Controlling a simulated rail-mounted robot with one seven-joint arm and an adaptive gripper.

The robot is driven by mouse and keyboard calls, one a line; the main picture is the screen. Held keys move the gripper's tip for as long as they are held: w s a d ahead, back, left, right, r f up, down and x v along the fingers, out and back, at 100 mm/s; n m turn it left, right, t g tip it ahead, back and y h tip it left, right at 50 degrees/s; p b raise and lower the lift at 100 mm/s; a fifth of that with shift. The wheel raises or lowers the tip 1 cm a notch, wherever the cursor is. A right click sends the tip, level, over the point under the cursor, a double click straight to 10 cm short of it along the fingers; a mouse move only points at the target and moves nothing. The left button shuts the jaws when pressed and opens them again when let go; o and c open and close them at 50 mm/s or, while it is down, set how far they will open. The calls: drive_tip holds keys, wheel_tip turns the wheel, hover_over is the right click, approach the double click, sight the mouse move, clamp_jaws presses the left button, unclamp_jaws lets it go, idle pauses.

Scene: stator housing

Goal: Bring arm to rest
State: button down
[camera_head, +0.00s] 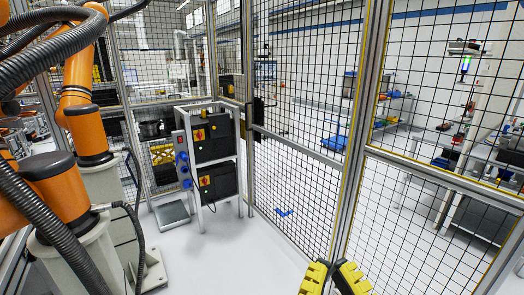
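My gripper (333,268) shows only in part at the bottom edge of the head view, right of centre. Two yellow and black ribbed finger pieces rise into the picture, with their upper ends close together. A narrow dark gap lies between them, and no held object shows there. The rest of the gripper and my arm are cut off by the lower edge, so how far the fingers are apart is unclear.
A mesh safety fence (300,130) with grey posts stands ahead and to the right. A black control cabinet (214,180) with red-yellow switches stands left of centre. Orange robot arms (88,130) with thick black hoses fill the left. White floor (240,255) lies open between.

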wheel_tip(320, 180, up, 35)
drive_tip(key=p, duration=3.3)
wheel_tip(320, 180, down, 54)
drive_tip(key=b, duration=5.5)
drive_tip(key=shift+f, duration=0.2)
drive_tip(key=shift+w+a, duration=0.1)
